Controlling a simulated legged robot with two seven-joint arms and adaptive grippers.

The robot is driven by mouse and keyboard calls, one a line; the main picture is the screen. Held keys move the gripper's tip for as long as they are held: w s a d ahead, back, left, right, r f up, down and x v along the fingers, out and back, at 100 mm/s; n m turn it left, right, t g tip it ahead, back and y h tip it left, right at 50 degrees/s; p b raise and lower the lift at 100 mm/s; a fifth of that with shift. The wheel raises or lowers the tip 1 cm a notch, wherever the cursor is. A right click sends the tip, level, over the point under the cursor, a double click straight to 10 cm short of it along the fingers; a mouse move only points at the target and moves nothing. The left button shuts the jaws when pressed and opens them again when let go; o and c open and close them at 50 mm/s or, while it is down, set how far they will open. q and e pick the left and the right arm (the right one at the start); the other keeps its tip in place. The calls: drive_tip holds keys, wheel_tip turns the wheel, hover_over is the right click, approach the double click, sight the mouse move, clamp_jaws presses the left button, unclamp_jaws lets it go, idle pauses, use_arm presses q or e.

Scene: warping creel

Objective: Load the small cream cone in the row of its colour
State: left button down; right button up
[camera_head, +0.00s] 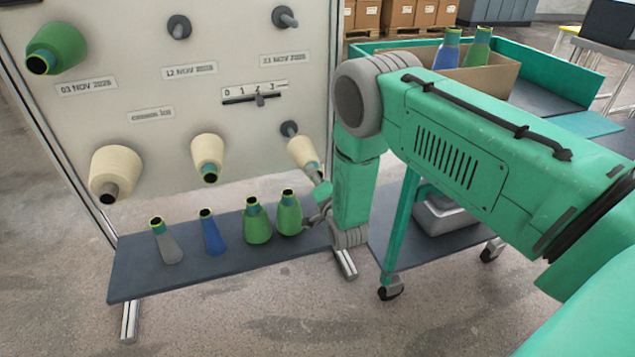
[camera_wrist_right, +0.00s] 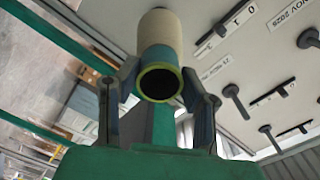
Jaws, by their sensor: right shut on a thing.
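The small cream cone (camera_head: 303,152) is in front of the panel at the right of the lower row, its green-rimmed end facing me. My right gripper (camera_head: 319,193) is shut on that end. In the wrist view the fingers (camera_wrist_right: 158,103) stand either side of the cone (camera_wrist_right: 160,32). A grey peg (camera_head: 289,128) shows just above the cone's far end; I cannot tell whether the cone is around it or apart from it. The lower row also holds a large cream cone (camera_head: 117,170) and a smaller cream cone (camera_head: 207,151). My left gripper is not in view.
The upper row has a green cone (camera_head: 61,45) and two bare pegs (camera_head: 179,27). Grey (camera_head: 167,245), blue (camera_head: 212,235) and green cones (camera_head: 257,222) stand on the shelf (camera_head: 135,270) below. A cart with a box (camera_head: 490,80) stands to the right.

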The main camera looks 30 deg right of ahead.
drive_tip(key=shift+b+x, duration=0.8)
drive_tip(key=shift+x, duration=0.85)
drive_tip(key=shift+w, duration=0.1)
drive_tip(key=shift+w+d+f+b, duration=0.1)
drive_tip(key=shift+w+d+b, duration=0.1)
drive_tip(key=shift+w+b, duration=0.35)
drive_tip(key=shift+b+x, duration=1.3)
drive_tip(key=shift+x, duration=0.55)
drive_tip(key=shift+w+d+b, duration=0.1)
drive_tip(key=shift+w+b, duration=0.25)
drive_tip(key=shift+w, duration=0.2)
drive_tip(key=o, duration=1.5)
